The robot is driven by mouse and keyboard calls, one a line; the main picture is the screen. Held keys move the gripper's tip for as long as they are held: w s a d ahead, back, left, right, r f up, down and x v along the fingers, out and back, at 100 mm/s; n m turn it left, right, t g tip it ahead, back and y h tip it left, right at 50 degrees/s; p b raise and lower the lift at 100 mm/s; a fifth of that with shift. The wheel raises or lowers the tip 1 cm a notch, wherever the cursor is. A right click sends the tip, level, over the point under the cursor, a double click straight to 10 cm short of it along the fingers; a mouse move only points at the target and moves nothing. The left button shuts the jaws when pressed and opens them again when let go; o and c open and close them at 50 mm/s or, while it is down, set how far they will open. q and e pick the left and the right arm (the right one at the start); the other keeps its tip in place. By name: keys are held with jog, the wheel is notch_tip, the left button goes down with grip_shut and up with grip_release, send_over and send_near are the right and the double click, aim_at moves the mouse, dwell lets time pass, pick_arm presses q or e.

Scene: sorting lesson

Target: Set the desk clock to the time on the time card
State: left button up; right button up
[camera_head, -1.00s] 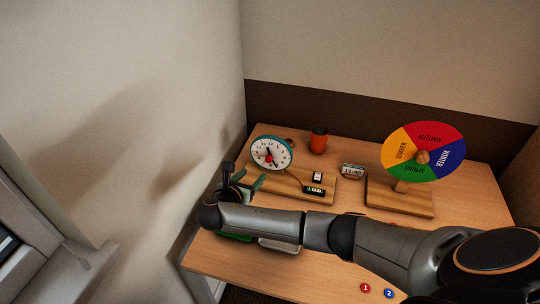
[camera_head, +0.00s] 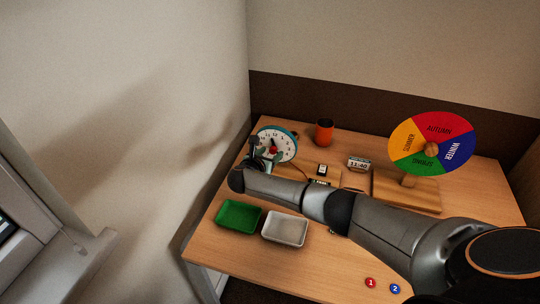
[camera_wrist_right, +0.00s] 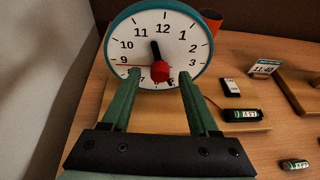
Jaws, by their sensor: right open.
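The desk clock (camera_head: 283,138) is a white round dial with a teal rim on a wooden base, at the table's back left. It fills the upper middle of the right wrist view (camera_wrist_right: 177,27). A red knob (camera_wrist_right: 161,71) sits at its centre. A short black hand points between 11 and 12; a thin red hand points near 9. I cannot make out a long black hand. The time card (camera_head: 359,163) reads 11:40, also in the wrist view (camera_wrist_right: 264,69). My right gripper (camera_wrist_right: 160,74) is open, its green fingers either side of the knob, apparently apart from it. My left gripper is not in view.
A season wheel (camera_head: 440,128) stands at the right. A green tray (camera_head: 238,216) and a white tray (camera_head: 285,230) are in front. Red and blue discs (camera_head: 370,283) lie near the front edge.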

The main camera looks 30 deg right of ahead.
grip_shut()
dwell(0.6)
